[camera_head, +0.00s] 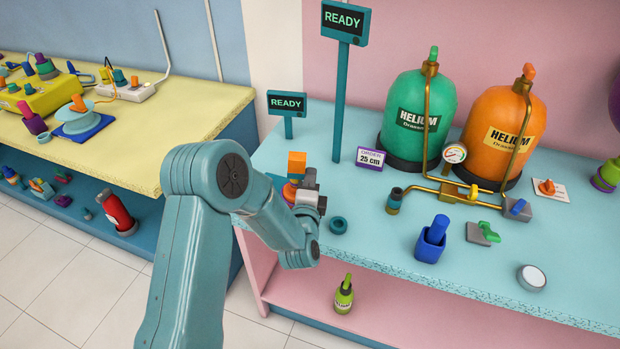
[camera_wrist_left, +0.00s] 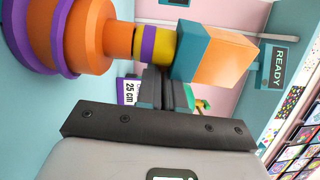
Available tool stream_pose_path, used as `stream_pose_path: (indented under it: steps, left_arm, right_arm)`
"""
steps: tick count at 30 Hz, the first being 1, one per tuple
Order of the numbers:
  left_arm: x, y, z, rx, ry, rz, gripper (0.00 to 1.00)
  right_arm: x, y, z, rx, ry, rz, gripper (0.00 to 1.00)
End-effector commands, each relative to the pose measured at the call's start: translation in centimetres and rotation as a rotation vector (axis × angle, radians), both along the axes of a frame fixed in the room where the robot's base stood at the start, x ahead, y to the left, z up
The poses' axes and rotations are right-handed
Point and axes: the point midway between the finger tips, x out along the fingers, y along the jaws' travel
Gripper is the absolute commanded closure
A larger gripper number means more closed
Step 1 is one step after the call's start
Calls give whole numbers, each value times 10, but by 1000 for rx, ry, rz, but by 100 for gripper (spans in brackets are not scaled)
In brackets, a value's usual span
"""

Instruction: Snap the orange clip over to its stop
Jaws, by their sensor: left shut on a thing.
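An orange block on a teal collar (camera_head: 297,160) tops a fitting at the left end of the light blue counter. It looks like the orange clip, though the frames do not settle this. In the left wrist view the orange block (camera_wrist_left: 227,58) lies sideways, with the teal collar, a yellow and purple band (camera_wrist_left: 155,45) and a wide orange and purple base (camera_wrist_left: 75,35) in line. My left gripper (camera_head: 308,188) is at this fitting. Its dark fingers (camera_wrist_left: 168,92) are shut on the fitting around the band and collar; the exact contact is partly hidden. My right gripper is not in view.
Green (camera_head: 418,115) and orange (camera_head: 503,130) helium tanks stand farther right, with brass pipes. An orange lever (camera_head: 547,187) sits on a white card. The front counter has free room.

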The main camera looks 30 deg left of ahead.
Motion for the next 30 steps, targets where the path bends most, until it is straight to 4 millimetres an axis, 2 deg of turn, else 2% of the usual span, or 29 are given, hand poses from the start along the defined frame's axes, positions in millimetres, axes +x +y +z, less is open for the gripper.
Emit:
stream_pose_path:
  steps: [20, 30]
  left_arm:
    - [4, 1, -1, 3, -6, 69, 100]
    - [10, 3, -3, 4, -23, 235, 100]
  right_arm:
    - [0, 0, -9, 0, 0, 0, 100]
    - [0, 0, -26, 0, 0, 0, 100]
